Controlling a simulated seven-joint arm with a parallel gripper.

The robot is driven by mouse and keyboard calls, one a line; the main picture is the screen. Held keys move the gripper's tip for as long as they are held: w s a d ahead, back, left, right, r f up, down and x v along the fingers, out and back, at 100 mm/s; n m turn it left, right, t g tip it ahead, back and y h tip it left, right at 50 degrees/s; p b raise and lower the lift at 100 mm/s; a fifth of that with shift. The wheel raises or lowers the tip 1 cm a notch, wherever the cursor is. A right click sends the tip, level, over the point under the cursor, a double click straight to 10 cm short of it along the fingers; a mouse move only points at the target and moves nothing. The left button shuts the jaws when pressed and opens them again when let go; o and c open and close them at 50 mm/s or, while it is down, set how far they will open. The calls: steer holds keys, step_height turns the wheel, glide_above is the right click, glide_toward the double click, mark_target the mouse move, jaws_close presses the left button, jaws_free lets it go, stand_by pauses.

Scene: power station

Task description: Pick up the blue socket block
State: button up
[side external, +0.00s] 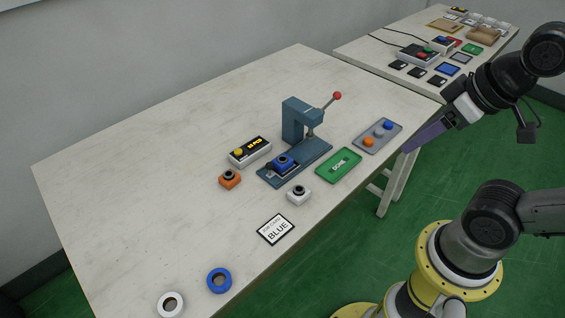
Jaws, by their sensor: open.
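The blue socket block (284,166) has a dark round socket on top. It sits on the base of a blue-grey lever press (294,120), in front of the press's upright. My gripper (407,149) has purple fingers and is at the right, near the table's right edge. It is open, empty and well apart from the block. The gap between its fingers is hard to see from this side.
An orange block (229,180) and a white block (298,196) flank the press. A green DONE plate (338,166), a grey tray with coloured buttons (378,136), a BLUE card (276,230), a blue ring (219,281) and a white ring (171,304) lie around. The table's left is clear.

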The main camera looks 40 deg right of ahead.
steer(key=o, duration=0.4)
steer(key=shift+c, duration=0.2)
